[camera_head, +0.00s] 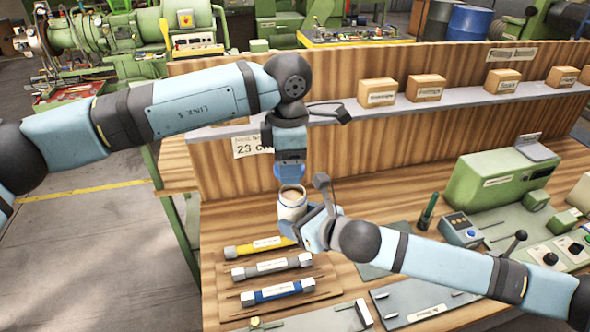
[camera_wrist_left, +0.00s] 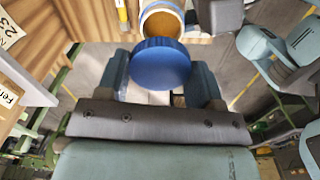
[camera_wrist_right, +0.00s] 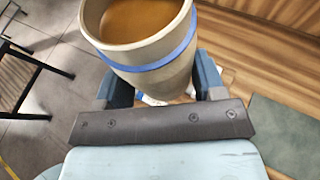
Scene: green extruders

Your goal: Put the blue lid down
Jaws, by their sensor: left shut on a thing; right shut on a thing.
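The blue lid (camera_wrist_left: 159,63) is held between the fingers of my left gripper (camera_wrist_left: 163,88), which is shut on it. In the head view the lid's blue edge (camera_head: 289,172) shows under my left gripper (camera_head: 290,165), just above the jar. The jar (camera_head: 291,203) is pale with a blue band and is open at the top, with brown contents. My right gripper (camera_head: 318,225) is shut on the jar and holds it above the bench. The jar (camera_wrist_right: 150,50) fills the top of the right wrist view, slightly tilted there.
The wooden bench (camera_head: 390,205) has yellow, grey and blue labelled tools (camera_head: 278,291) at its front left. A shelf with small labelled boxes (camera_head: 425,88) runs along the back. A green machine (camera_head: 500,180) and a control box (camera_head: 461,230) stand at right.

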